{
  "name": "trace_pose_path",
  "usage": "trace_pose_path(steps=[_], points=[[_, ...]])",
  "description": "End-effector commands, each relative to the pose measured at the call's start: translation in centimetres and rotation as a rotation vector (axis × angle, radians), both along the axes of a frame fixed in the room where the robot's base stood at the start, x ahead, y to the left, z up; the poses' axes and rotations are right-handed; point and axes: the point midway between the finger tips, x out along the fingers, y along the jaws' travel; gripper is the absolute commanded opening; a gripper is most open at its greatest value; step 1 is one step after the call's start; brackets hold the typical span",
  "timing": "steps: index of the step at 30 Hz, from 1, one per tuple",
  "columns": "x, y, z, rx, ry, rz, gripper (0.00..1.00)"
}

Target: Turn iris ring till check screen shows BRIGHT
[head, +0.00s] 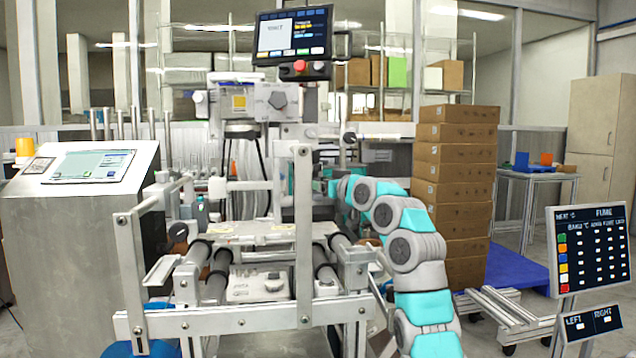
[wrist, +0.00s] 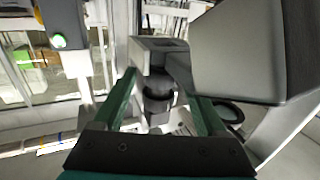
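The check screen (head: 292,35) hangs at the top middle of the head view. A small dark word on its pale panel looks like BRIGHT, but it is too small to read surely. In the wrist view, a dark ribbed cylinder (wrist: 158,88), which looks like the iris ring, sits below a grey block. My gripper (wrist: 166,86) has its two green fingers apart, one on each side of this cylinder. Gaps show between fingers and cylinder, and I see no clear contact. In the head view my arm reaches into the machine's right side; my fingertips and the ring are hidden there.
A large grey housing (wrist: 252,50) stands close on the right in the wrist view. The machine's metal frame (head: 303,235) and rollers stand before my arm. Stacked cardboard boxes (head: 455,190) stand to the right. A grey console (head: 85,240) stands at left.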

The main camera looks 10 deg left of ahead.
Motion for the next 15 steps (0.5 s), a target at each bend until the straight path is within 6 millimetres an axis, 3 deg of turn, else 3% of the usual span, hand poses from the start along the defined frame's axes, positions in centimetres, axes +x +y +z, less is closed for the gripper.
trace_pose_path(steps=[15], points=[[-0.86,-0.84,-0.07,0.002,-0.002,-0.001,0.81]])
